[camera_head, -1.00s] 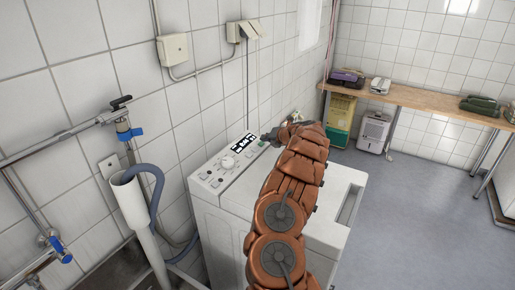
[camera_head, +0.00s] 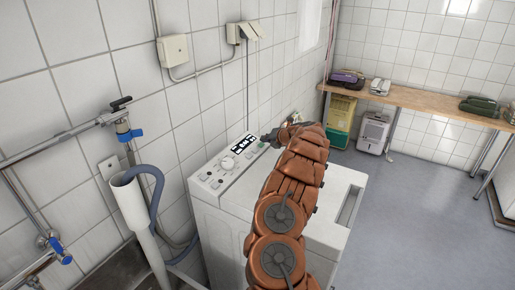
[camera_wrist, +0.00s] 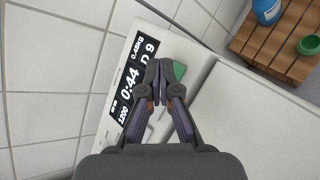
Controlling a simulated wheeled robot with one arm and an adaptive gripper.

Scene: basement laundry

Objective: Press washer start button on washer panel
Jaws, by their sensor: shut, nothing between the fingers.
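The white washer (camera_head: 235,205) stands against the tiled wall, with its control panel (camera_head: 222,171) along the back of its top. The panel has a round knob (camera_head: 227,162), small buttons and a lit black display (camera_head: 242,144). In the wrist view the display (camera_wrist: 128,85) shows lit digits. A green button (camera_wrist: 179,70) sits beside the display, partly hidden behind my fingertips. My gripper (camera_head: 267,138) is over the far end of the panel. In the wrist view my gripper (camera_wrist: 163,68) is shut and empty, its tips beside the green button; contact cannot be told.
White tiled wall (camera_head: 205,95) rises close behind the panel. In the wrist view a wooden slatted surface (camera_wrist: 280,40) holds a blue bottle (camera_wrist: 266,10). Open floor (camera_head: 420,220) lies to the right.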

